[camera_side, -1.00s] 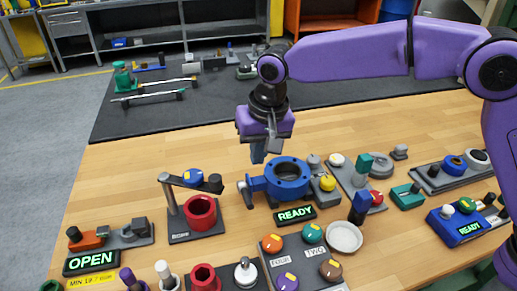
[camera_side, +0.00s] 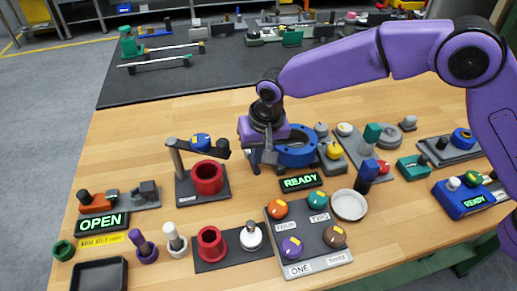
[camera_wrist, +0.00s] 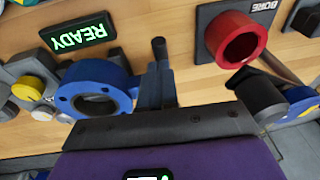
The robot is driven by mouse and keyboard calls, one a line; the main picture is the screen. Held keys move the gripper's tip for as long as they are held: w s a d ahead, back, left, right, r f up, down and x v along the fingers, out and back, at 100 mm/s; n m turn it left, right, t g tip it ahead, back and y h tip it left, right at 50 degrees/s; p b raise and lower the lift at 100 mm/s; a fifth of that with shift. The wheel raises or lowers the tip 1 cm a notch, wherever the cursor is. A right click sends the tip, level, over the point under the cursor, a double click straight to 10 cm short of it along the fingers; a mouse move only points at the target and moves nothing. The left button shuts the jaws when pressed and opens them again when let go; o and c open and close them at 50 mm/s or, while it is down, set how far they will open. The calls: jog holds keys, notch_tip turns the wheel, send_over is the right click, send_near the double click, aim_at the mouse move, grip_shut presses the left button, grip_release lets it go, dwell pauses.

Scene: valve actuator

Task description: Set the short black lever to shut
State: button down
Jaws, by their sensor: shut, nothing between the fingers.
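The blue valve body (camera_side: 296,154) has a round flange and stands on the bench behind a small READY display (camera_side: 300,182). It also shows in the wrist view (camera_wrist: 97,88). A short black lever (camera_wrist: 160,47) stands out beside it in the wrist view, close past my fingertips; I cannot tell if they touch. In the side view my gripper (camera_side: 255,164) is low at the valve's left side and hides part of it and most of the lever. The fingers are together, with nothing between them, and they also show in the wrist view (camera_wrist: 156,85).
A red ring on a stand (camera_side: 207,178) is left of the valve. A yellow-knobbed part (camera_side: 333,151) is close on its right. A panel of coloured knobs (camera_side: 306,238) and a white dish (camera_side: 349,204) are in front. An OPEN display (camera_side: 102,223) is at the left.

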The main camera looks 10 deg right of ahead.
jog(key=shift+s+f, duration=0.7)
jog(key=shift+f, duration=0.2)
jog(key=shift+r, duration=0.15)
jog(key=s+v, duration=0.1)
jog(key=v, duration=1.2)
jog(key=shift+s+d, duration=0.25)
jog(key=shift+d, duration=0.2)
jog(key=s+d+f+n, duration=0.1)
jog(key=s+d+n, duration=0.3)
jog(key=s+d, duration=0.4)
jog(key=s+d+f+n+g, duration=0.1)
jog(key=s+d+n, duration=0.3)
jog(key=s+d, duration=0.5)
jog(key=s+d+f+n+g, duration=0.1)
jog(key=s+d+n, duration=0.3)
jog(key=d, duration=1.3)
jog(key=s, duration=0.4)
jog(key=shift+s+d+f+n+h, duration=0.2)
jog(key=shift+s+n+h, duration=0.1)
